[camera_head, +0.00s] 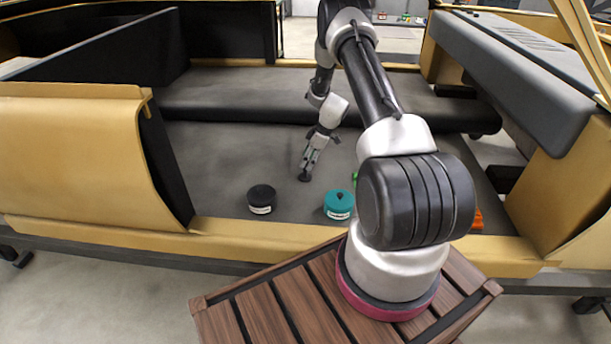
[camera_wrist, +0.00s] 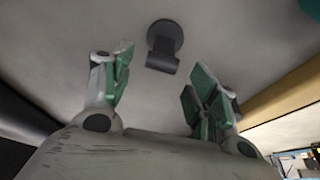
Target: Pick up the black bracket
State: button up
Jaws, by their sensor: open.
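The black bracket (camera_wrist: 163,45) shows in the wrist view as a dark round plate with a short arm, lying on the grey floor of the shell. In the head view the bracket (camera_head: 304,177) is a small dark shape at the tip of my gripper. My gripper (camera_wrist: 158,75) is open, with green-padded fingers on either side and a little short of the bracket in the wrist view. In the head view my gripper (camera_head: 309,160) points down at the floor. Nothing is between the fingers, and I cannot tell the exact height gap.
A black round container (camera_head: 261,199) and a teal round container (camera_head: 339,204) stand on the grey floor nearer the front. An orange object (camera_head: 477,219) shows partly behind my arm. Yellow shell walls (camera_head: 70,155) border the floor. Floor left of my gripper is clear.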

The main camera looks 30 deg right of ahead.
aim_at(306, 171)
jog(key=x, duration=0.3)
jog(key=shift+f, duration=0.3)
jog(key=shift+c, duration=0.4)
jog(key=c, duration=1.2)
